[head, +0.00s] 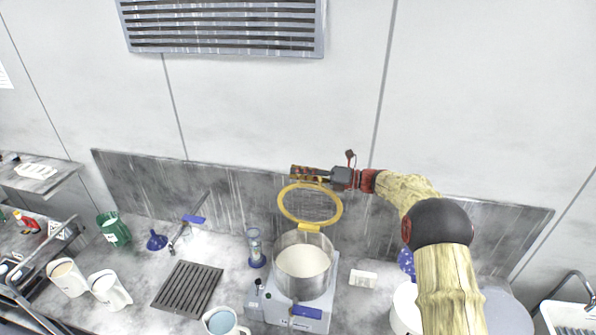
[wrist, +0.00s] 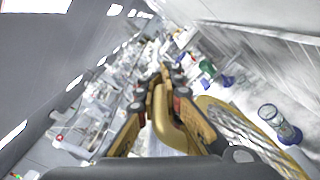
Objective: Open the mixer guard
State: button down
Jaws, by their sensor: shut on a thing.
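The mixer guard (head: 341,207) is a yellow ring with mesh, standing nearly upright above the back of the steel mixer bowl (head: 303,289). The bowl is uncovered and holds pale contents. The bowl sits on the grey mixer body (head: 328,312). My gripper (head: 306,173) is at the guard's top edge, reaching in from the right. In the wrist view, my gripper (wrist: 163,95) is shut on a yellow part of the guard (wrist: 172,128) between its fingers. The guard's ring and mesh spread to the right there. The exact contact is partly hidden by the fingers.
A blue-based glass cylinder (head: 254,250) stands left of the mixer, and a dark drain grate (head: 188,289) lies farther left. White jugs (head: 108,290) stand at left. A small white box (head: 363,279) is right of the mixer. The backsplash (head: 240,190) is close behind the guard.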

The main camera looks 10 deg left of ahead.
jog(key=shift+f, duration=0.1)
jog(key=c, duration=1.9)
grip_release()
jog(key=shift+d, duration=0.1)
jog(key=d, duration=1.1)
jog(key=shift+s+d, duration=0.2)
jog(key=shift+d, duration=0.2)
